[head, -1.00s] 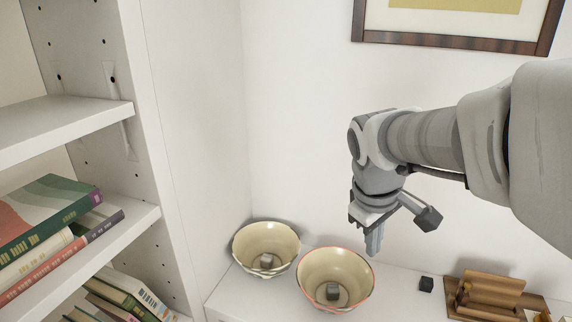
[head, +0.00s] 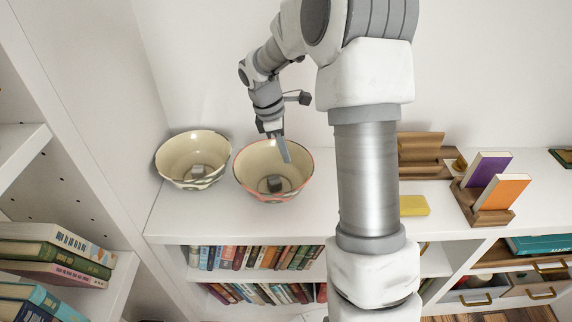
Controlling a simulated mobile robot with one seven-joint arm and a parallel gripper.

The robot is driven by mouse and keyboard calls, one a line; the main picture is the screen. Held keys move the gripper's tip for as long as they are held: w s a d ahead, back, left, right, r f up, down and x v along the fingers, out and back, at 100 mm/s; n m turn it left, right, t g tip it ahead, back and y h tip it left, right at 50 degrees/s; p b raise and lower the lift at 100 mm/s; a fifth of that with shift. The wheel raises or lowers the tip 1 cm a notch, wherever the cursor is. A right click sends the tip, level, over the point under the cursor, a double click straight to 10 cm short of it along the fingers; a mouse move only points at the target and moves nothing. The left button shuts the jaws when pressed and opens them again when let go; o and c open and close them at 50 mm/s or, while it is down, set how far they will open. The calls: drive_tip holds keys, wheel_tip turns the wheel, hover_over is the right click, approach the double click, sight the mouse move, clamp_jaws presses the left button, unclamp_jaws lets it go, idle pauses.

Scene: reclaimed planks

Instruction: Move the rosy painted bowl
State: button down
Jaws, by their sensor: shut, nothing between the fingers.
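The rosy painted bowl (head: 244,181), cream inside with a pinkish-red rim, stands upright on the white shelf top in the head view. A small dark grey block (head: 274,184) lies inside it. My gripper (head: 286,157) points down at the bowl's back part, its fingers shut with nothing between them. The fingertips overlap the bowl's inside in the picture; I cannot tell whether they touch it.
A similar cream bowl with a greenish rim (head: 169,172) stands close on the left, holding another grey block (head: 197,171). A wooden holder (head: 420,150), yellow block (head: 414,206) and book stand (head: 480,210) are right of my arm. A tall bookcase (head: 90,130) borders the left.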

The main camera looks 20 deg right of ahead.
sight(299, 183)
drive_tip(key=b+x, duration=0.2)
drive_tip(key=x, duration=0.7)
drive_tip(key=shift+b, duration=0.4)
drive_tip(key=shift+s+d+r+p, duration=0.15)
drive_tip(key=shift+s+d+p, duration=0.05)
drive_tip(key=shift+d+p, duration=0.2)
drive_tip(key=s+d+p, duration=0.2)
drive_tip(key=d, duration=0.3)
drive_tip(key=s+d+p, duration=0.2)
drive_tip(key=d, duration=0.2)
drive_tip(key=s+d+p, duration=0.2)
drive_tip(key=d+p, duration=0.1)
drive_tip(key=d, duration=0.2)
drive_tip(key=shift+s+d, duration=0.1)
drive_tip(key=shift+d, duration=0.2)
drive_tip(key=shift+s+d, duration=0.1)
drive_tip(key=shift+d, duration=0.15)
